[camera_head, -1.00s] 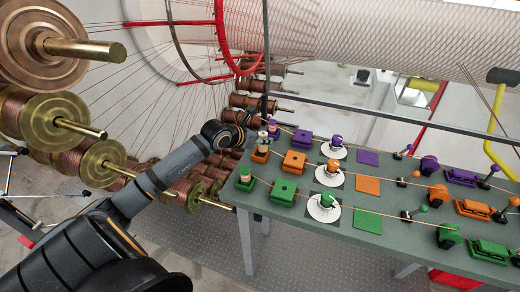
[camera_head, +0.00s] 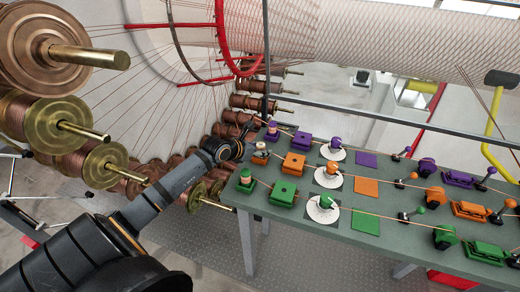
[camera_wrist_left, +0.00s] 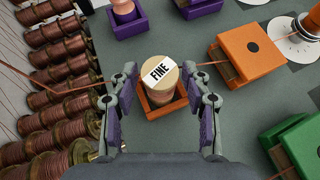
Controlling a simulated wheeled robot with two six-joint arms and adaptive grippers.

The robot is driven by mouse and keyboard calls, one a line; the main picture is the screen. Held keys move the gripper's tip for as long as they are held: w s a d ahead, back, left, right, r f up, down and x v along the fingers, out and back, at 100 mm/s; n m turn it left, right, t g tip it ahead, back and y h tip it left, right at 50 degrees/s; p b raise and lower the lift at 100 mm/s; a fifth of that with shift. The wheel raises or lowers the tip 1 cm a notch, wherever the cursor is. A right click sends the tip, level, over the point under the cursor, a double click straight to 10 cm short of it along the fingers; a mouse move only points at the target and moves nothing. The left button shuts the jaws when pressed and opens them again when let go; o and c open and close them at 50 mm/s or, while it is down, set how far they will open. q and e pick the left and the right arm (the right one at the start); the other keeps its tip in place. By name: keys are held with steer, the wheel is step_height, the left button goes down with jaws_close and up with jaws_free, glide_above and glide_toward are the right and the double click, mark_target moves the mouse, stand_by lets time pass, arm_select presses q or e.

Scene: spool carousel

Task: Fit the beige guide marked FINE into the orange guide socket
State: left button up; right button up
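The beige guide marked FINE (camera_wrist_left: 162,84) stands in the orange guide socket (camera_wrist_left: 166,108) in the left wrist view, its label facing up. Its lower end is inside the socket walls; how deep it sits cannot be told. In the head view the guide (camera_head: 261,147) and the socket (camera_head: 260,158) are at the table's left edge. My left gripper (camera_wrist_left: 161,78) is open, with one finger on each side of the guide and gaps visible between. It is just left of the socket in the head view (camera_head: 238,148). My right gripper is not in view.
A purple socket (camera_wrist_left: 128,25) with a guide stands beyond, and a green socket (camera_head: 246,186) with a guide nearer. An orange block (camera_wrist_left: 251,58) is to the right. Copper spools (camera_wrist_left: 50,118) line the left side. A wire runs past the guide.

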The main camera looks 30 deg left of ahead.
arm_select(q)
steer(key=shift+r, duration=0.3)
steer(key=shift+s+a, duration=0.15)
steer(key=shift+s, duration=0.15)
steer(key=p+v, duration=0.2)
steer(key=v, duration=0.3)
steer(key=shift+s+r+p, duration=0.2)
steer(key=shift+r+p, duration=0.1)
steer(key=p+v, duration=0.5)
steer(key=p, duration=0.4)
steer(key=shift+s+r, duration=0.1)
steer(key=shift+s, duration=0.2)
